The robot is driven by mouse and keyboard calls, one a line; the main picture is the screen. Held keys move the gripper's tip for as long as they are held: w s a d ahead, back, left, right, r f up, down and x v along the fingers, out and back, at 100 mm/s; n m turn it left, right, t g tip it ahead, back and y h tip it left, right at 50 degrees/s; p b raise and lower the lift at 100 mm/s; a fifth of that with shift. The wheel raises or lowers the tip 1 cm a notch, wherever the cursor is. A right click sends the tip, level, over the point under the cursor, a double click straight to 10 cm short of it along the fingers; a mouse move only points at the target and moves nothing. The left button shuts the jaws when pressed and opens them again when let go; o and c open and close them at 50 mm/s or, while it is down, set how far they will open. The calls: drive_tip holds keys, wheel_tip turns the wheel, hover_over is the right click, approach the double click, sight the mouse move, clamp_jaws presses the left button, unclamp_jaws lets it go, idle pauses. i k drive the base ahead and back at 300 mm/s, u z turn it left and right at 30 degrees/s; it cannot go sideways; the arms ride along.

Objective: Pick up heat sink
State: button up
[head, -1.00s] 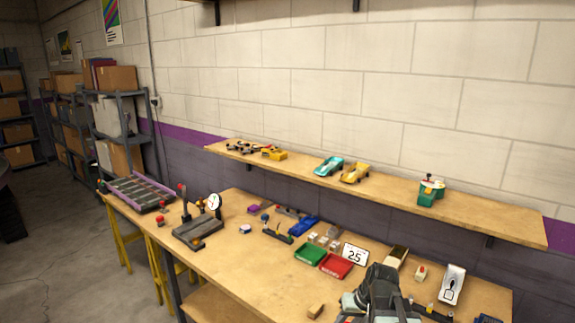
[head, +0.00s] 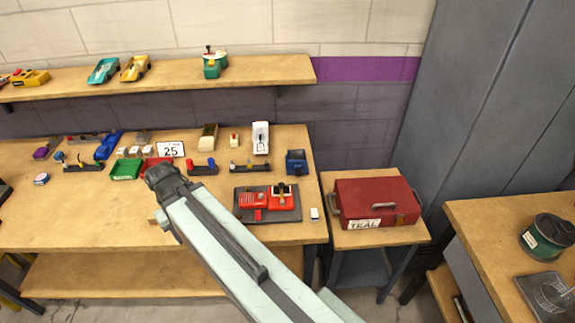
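I cannot pick out a heat sink with certainty; the small parts on the workbench (head: 90,215) are too small to tell apart. My arm reaches in from the lower right, and my gripper (head: 160,176) is a dark end over the bench, in front of the red tray (head: 152,162). Its fingers are not clear, so I cannot tell whether it is open or shut. On the bench to its right is a dark plate with red devices (head: 253,200) on it.
A green tray (head: 125,170) and a card reading 25 (head: 171,149) stand on the bench. A blue bin (head: 296,161) is at its right. A red toolbox (head: 376,200) sits on a side stand. A wall shelf (head: 170,82) holds toy cars. A second table (head: 490,235) is at far right.

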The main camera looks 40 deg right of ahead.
sight(296, 155)
drive_tip(key=z, duration=0.05)
drive_tip(key=k, duration=0.5)
drive_tip(key=z, duration=1.8)
drive_tip(key=k, duration=1.15)
drive_tip(key=u, duration=0.55)
drive_tip(key=i, duration=1.5)
drive_tip(key=z, duration=0.05)
